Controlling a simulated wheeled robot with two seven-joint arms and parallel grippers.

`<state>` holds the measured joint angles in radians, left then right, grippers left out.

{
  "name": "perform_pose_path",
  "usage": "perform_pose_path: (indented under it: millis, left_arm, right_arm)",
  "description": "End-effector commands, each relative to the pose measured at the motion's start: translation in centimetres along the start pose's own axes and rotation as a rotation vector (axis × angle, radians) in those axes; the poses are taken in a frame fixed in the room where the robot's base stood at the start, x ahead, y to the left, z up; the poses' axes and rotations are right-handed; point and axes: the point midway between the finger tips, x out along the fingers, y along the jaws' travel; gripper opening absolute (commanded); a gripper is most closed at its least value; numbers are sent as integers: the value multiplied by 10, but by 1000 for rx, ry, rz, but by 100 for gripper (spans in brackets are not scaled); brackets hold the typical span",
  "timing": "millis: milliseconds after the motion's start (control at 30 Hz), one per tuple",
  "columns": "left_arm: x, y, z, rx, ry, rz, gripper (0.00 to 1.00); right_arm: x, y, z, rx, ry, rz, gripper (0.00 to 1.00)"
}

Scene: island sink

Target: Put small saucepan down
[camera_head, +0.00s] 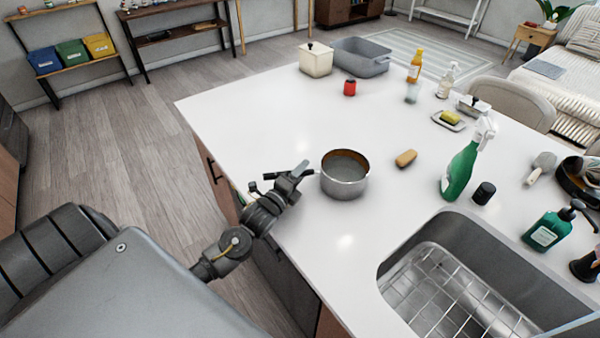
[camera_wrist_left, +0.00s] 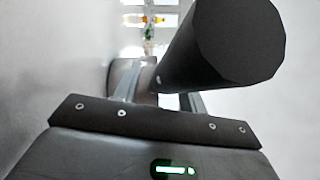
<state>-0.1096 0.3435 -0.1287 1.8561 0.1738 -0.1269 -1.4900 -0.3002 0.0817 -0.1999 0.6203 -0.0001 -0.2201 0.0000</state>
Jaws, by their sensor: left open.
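The small saucepan (camera_head: 345,186) is a grey metal pot, brownish inside, upright on the white island top near its left edge. Its dark handle (camera_head: 271,176) points left, toward my left gripper (camera_head: 302,172). My left gripper is open beside the pan at the handle. In the left wrist view the dark round handle (camera_wrist_left: 225,45) looms large, slanting toward the open fingers (camera_wrist_left: 162,98); I cannot tell whether it touches them. Part of the pan wall shows beyond the fingers. My right gripper is not in view.
On the white counter (camera_head: 255,115), a brown sponge-like piece (camera_head: 406,158) and a green spray bottle (camera_head: 461,170) stand right of the pan. The sink (camera_head: 400,262) with a wire rack is at the lower right.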

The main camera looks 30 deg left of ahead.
Motion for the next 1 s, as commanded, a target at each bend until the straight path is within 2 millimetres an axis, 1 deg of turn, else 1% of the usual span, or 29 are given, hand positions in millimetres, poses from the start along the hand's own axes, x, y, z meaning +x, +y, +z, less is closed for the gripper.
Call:
perform_pose_path:
  millis: [33, 67, 167, 267, 400, 600, 700, 800, 1000]
  left_arm:
    - [0, -3, 1, 0, 0, -1, 41]
    - [-2, -2, 0, 0, 0, 0, 41]
    - [-14, 1, 0, 1, 1, 1, 41]
    - [-34, 2, -1, 0, 3, 1, 41]
    - [-65, 2, -1, -1, 2, 1, 41]
    - [-101, 1, 0, 0, 1, 1, 41]
    - [-112, 0, 0, 0, 0, 1, 41]
    - [-118, -1, 0, 0, 0, 0, 41]
    - [-120, -2, 1, 0, -1, 0, 41]
  right_arm:
    - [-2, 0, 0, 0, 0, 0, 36]
    - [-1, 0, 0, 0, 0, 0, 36]
    - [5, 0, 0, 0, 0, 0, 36]
    - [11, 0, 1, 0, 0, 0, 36]
    - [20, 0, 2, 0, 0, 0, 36]
    - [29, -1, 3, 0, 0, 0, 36]
    - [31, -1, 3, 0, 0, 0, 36]
    - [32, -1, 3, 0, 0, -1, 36]
    - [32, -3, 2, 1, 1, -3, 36]
